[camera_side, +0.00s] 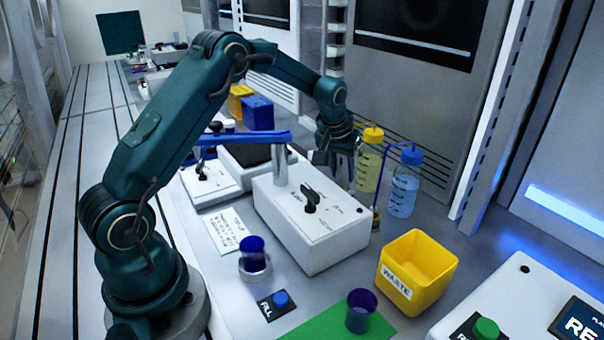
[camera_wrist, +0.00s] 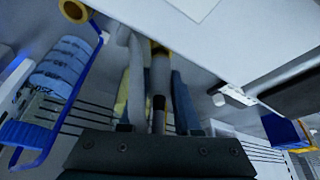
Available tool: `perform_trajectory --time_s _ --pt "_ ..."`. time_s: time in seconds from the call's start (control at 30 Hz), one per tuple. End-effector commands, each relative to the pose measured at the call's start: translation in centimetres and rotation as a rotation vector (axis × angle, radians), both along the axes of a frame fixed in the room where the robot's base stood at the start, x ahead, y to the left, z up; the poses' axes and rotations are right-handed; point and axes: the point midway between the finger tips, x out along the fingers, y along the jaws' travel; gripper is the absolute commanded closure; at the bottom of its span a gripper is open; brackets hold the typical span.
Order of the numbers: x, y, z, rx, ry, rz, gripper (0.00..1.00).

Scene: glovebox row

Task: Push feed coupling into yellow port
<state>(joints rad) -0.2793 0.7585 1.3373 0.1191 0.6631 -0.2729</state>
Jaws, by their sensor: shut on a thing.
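My gripper (camera_side: 342,168) is behind the white pump box (camera_side: 308,222), close to its far side. In the wrist view my gripper (camera_wrist: 158,85) is shut on a slim grey piece with a dark band, which I take to be the feed coupling (camera_wrist: 159,72). Its far end lies near a small yellow-brown spot by the box edge; whether they touch cannot be told. A yellow ring with a dark centre (camera_wrist: 74,10) shows at the upper left, beside the box; I cannot tell if it is the yellow port. The pump box hides the fingertips in the side view.
A yellow-capped bottle (camera_side: 368,165) and a blue-capped bottle (camera_side: 404,188), both with tubes, stand close right of my gripper. A yellow waste bin (camera_side: 415,270) is nearer the front.

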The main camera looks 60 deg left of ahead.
Motion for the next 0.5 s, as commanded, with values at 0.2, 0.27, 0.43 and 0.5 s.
perform_trajectory --time_s 0.2,0.27,0.43,0.5 --pt "0.00 0.00 -0.52 0.000 0.000 0.000 1.00" --pt "0.00 0.00 -0.67 0.000 0.000 0.000 1.00" --pt "0.01 0.01 -1.03 0.000 -0.001 0.000 1.00" --pt "0.03 0.00 -1.01 0.000 -0.001 0.000 0.46"
